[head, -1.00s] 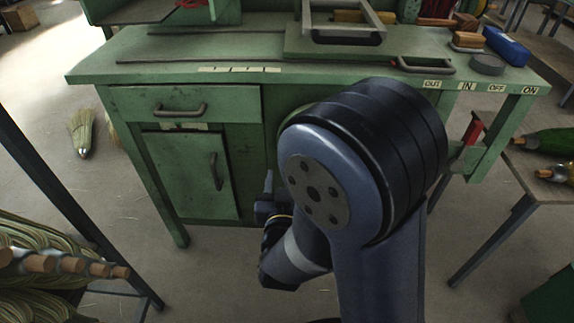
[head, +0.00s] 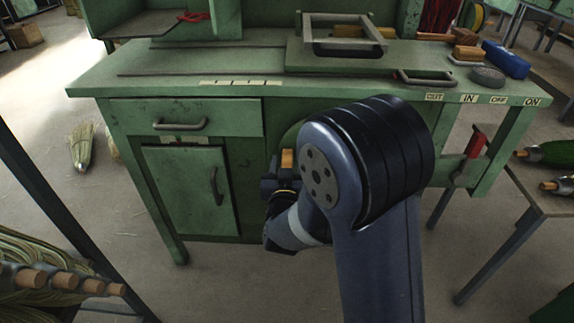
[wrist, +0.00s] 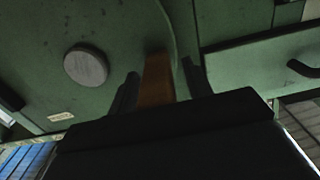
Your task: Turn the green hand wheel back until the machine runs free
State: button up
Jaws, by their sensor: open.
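The green hand wheel (head: 289,133) is on the front of the green machine, mostly hidden behind my arm in the head view. The wrist view shows its broad green face (wrist: 115,35) with a round grey hub. Its orange-brown wooden handle (head: 287,158) stands near the rim. My gripper (head: 282,178) is open at the handle. In the wrist view, the handle (wrist: 156,78) lies between my two dark fingers, with a gap visible on each side. I cannot tell how deep it sits between them.
The green bench (head: 185,75) overhangs the wheel, with a drawer and a cabinet door (head: 188,190) to the left. A red-handled lever (head: 475,145) is at the right, near the OUT, IN, OFF and ON labels. A side table (head: 545,195) stands further right.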

jog(key=shift+c, duration=0.2)
grip_shut()
dwell(0.3)
